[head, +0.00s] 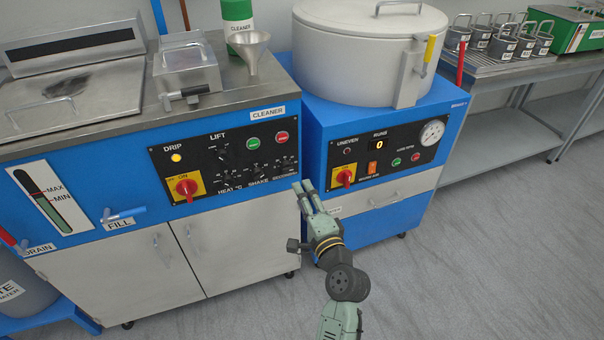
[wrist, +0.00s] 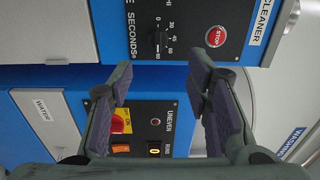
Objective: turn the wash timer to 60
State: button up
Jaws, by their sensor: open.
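The wash timer is a small black dial marked SECONDS (wrist: 155,40) on the black control panel. Its scale numbers, including 30, 45 and 60, show rotated in the wrist view; I cannot tell where its pointer stands. In the head view the dial (head: 289,160) sits at the right end of the left machine's panel, too small to read. My gripper (head: 304,186) is open and empty, just in front of and below that panel end. In the wrist view the open fingers (wrist: 161,75) point toward the panel, apart from the dial.
A red STOP button (wrist: 216,36) sits beside the dial. The right blue machine (head: 385,150) has a red switch (head: 344,177) and a lit display (head: 379,144). A cleaner bottle (head: 238,25) and funnel (head: 245,52) stand on the left worktop. The floor in front is clear.

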aim_at(290, 170)
jog(key=p+x, duration=0.2)
jog(key=x, duration=0.8)
jog(key=shift+w+f, duration=0.2)
jog(key=shift+w, duration=0.1)
grip_shut()
